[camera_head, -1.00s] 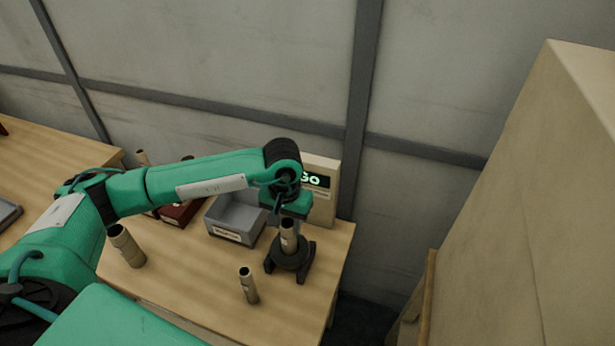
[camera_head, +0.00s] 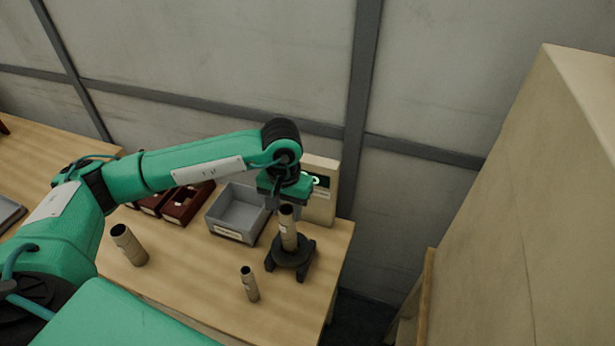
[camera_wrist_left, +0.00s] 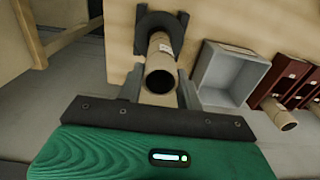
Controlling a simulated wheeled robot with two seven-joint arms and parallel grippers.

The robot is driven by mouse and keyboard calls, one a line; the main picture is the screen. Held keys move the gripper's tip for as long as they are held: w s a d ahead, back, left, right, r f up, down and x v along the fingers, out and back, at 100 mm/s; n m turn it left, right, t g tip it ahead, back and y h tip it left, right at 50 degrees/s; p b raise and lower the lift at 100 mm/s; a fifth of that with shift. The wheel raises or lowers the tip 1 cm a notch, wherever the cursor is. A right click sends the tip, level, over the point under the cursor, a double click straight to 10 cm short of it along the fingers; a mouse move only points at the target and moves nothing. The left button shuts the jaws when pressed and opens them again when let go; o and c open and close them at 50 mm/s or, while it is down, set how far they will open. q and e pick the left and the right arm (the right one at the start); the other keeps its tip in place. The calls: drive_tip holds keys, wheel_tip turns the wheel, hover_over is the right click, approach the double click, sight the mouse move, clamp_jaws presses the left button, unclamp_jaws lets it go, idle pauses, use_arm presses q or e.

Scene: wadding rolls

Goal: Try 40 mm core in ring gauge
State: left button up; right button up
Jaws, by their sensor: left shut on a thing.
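A brown cardboard core (camera_head: 289,232) stands upright over the black ring gauge (camera_head: 292,258) at the table's right end. My left gripper (camera_head: 288,212) is shut on this core near its top, from above. In the left wrist view the core (camera_wrist_left: 162,50) sits between the two grey fingers, its open end facing the camera, with the dark ring (camera_wrist_left: 150,20) at its far end. Whether the core's lower end is still inside the ring I cannot tell. The gauge's display (camera_head: 321,181) is partly hidden by my gripper. My right gripper is out of view.
A grey bin (camera_head: 238,214) stands left of the gauge, with dark red boxes (camera_head: 187,203) beyond it. A thinner core (camera_head: 249,284) and a wider core (camera_head: 128,244) stand on the wooden table (camera_head: 195,285). A tall beige block (camera_head: 540,210) is at the right.

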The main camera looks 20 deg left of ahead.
use_arm(q)
drive_tip(key=shift+r+p, duration=0.35)
drive_tip(key=shift+r, duration=1.1)
